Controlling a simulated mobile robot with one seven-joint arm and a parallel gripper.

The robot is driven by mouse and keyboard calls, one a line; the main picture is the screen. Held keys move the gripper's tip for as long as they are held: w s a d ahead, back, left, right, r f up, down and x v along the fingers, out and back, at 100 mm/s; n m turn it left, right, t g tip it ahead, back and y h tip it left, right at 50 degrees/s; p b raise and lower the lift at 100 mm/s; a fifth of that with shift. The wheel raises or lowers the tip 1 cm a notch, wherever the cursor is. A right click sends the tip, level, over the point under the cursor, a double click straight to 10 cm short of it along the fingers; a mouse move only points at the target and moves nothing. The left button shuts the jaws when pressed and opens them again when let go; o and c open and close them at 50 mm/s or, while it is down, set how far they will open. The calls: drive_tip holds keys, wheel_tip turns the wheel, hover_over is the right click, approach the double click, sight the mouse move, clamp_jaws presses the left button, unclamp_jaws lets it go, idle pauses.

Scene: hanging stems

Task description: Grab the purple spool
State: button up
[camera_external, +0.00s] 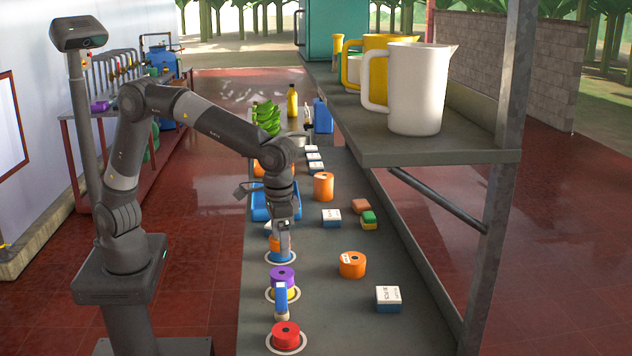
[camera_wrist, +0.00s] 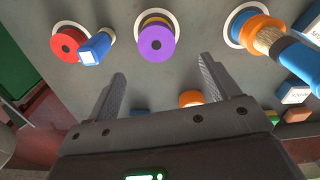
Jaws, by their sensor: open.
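The purple spool (camera_external: 282,274) sits on top of a yellow spool (camera_external: 291,293), over a white ring on the grey counter. In the wrist view the purple spool (camera_wrist: 157,43) shows its round end with a dark centre hole, with a sliver of yellow behind it. My gripper (camera_external: 284,226) is above the counter, over the stack behind the purple spool. In the wrist view my gripper (camera_wrist: 162,70) has its two fingers wide apart and nothing between them; the purple spool lies beyond the tips, roughly centred between them.
A red spool (camera_external: 286,332) is nearer the camera, with a blue-handled item (camera_external: 281,296) between it and the purple spool. An orange spool (camera_wrist: 254,33) with a brush (camera_wrist: 285,48) is on the other side. A shelf (camera_external: 440,150) with jugs overhangs at right.

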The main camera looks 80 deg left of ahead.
hover_over(283, 271)
drive_tip(key=f, duration=0.4)
drive_tip(key=shift+s+a+f, duration=0.15)
drive_tip(key=shift+a+f, duration=0.15)
drive_tip(key=shift+f, duration=0.05)
drive_tip(key=shift+d+f, duration=0.15)
drive_tip(key=shift+f, duration=1.2)
drive_tip(key=shift+d+f, duration=0.15)
drive_tip(key=shift+f, duration=1.15)
drive_tip(key=shift+c, duration=0.4)
drive_tip(key=c, duration=1)
drive_tip(key=shift+r, duration=0.1)
